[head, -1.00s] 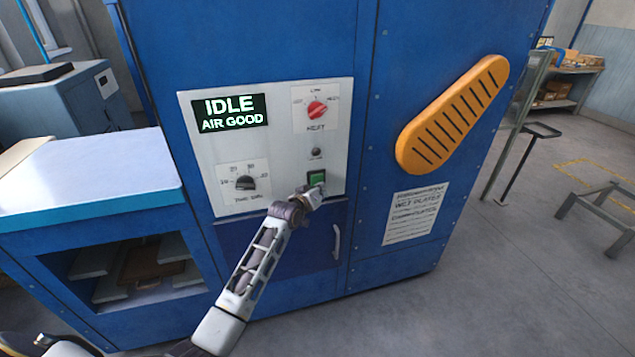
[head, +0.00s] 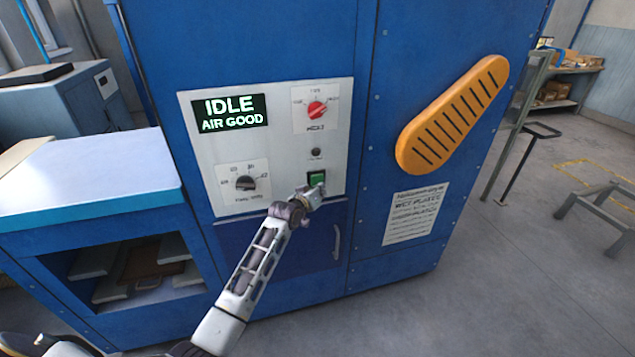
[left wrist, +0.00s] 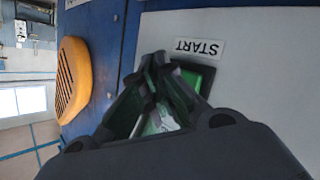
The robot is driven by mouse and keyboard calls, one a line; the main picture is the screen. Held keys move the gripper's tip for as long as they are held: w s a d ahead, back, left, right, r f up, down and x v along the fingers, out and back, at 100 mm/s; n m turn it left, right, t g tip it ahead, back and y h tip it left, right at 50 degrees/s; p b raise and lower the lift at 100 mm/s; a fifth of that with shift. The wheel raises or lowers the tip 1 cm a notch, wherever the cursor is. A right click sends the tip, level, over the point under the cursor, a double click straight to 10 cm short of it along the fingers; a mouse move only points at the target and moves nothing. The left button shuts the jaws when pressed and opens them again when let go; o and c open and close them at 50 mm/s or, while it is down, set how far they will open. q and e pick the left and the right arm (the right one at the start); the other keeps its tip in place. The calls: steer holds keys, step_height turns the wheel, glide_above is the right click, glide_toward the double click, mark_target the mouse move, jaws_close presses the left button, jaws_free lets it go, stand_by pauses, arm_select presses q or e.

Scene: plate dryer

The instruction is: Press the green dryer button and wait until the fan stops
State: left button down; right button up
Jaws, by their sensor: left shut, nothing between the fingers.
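The green dryer button (head: 317,178) sits low on the right of the white control panel (head: 203,145) on the blue dryer. It also shows in the left wrist view (left wrist: 195,78), beside a START label (left wrist: 198,47), partly hidden by my fingers. My left gripper (head: 318,190) is shut and empty, with its fingertips at the button's lower edge; it also shows in the left wrist view (left wrist: 158,62). I cannot tell whether the tips touch the button. The display (head: 230,112) reads IDLE, AIR GOOD. My right gripper is not in view.
A red heat knob (head: 317,109) and a black timer knob (head: 245,183) are on the panel. An orange slotted cover (head: 453,115) sticks out to the right. A door handle (head: 337,241) is below the button. A blue bench (head: 90,185) stands at the left.

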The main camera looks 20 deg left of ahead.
arm_select(q)
steer(key=shift+w+a, duration=0.25)
steer(key=shift+w, duration=0.1)
steer(key=shift+w, duration=0.1)
stand_by(0.6)
steer(key=shift+w+a, duration=0.25)
steer(key=shift+w, duration=0.1)
stand_by(0.9)
steer(key=shift+s+r, duration=0.1)
stand_by(0.4)
steer(key=shift+s+d+p, duration=0.5)
steer(key=shift+s+p, duration=0.2)
steer(key=shift+p, duration=0.2)
steer(key=shift+s+d+p, duration=0.7)
steer(key=shift+s+p, duration=0.3)
steer(key=shift+s, duration=0.05)
steer(key=shift+s+d+p, duration=0.7)
steer(key=shift+s+p, duration=0.3)
steer(key=shift+s, duration=0.05)
